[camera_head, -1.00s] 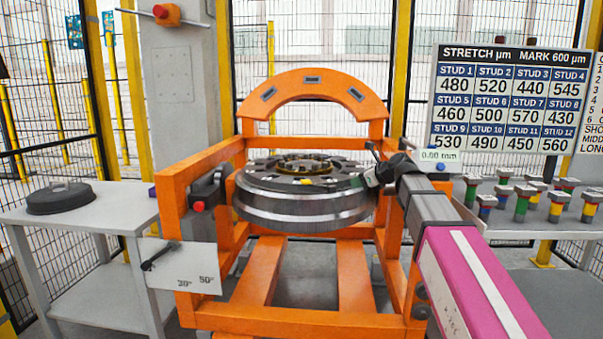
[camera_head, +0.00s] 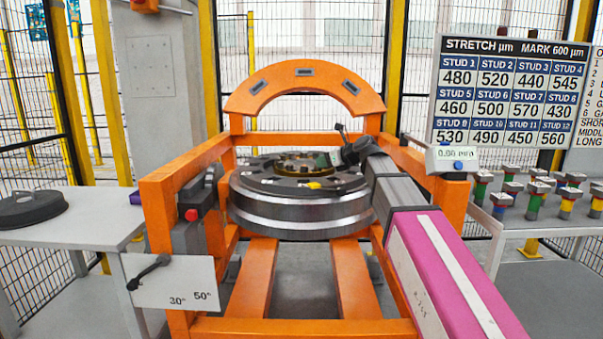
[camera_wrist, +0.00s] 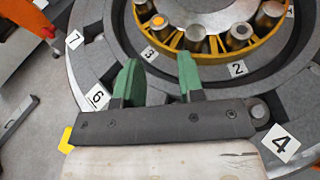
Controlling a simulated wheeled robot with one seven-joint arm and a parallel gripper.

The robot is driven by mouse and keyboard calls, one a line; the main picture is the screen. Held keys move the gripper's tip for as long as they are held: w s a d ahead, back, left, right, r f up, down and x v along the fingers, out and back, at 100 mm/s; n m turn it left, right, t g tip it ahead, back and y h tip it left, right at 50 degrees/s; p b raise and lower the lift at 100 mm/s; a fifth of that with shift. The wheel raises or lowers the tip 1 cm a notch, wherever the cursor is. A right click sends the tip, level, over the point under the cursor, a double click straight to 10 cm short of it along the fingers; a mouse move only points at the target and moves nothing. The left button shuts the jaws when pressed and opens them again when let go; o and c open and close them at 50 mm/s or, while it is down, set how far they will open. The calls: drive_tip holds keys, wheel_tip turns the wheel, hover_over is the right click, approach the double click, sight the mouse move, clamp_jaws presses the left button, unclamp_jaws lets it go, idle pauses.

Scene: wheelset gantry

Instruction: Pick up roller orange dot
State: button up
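The roller with the orange dot (camera_wrist: 157,22) sits in the yellow cage ring (camera_wrist: 180,45) of the bearing, at the upper part of the wrist view. Several other rollers without an orange dot, such as the grey roller (camera_wrist: 196,36), stand around it. My gripper (camera_wrist: 158,75) is open and empty, its two green fingers apart and pointing toward the ring, short of the orange-dot roller. In the head view my gripper (camera_head: 345,158) is over the right side of the wheelset (camera_head: 300,208); its fingers are hard to make out there.
The orange gantry frame (camera_head: 165,195) surrounds the wheelset, with an arch (camera_head: 305,80) behind. Several coloured studs (camera_head: 535,200) stand on the right bench. Numbered tags (camera_wrist: 281,143) lie around the bearing.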

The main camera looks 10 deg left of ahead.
sight(306, 166)
drive_tip(key=x, duration=0.9)
drive_tip(key=shift+a, duration=0.1)
clamp_jaws()
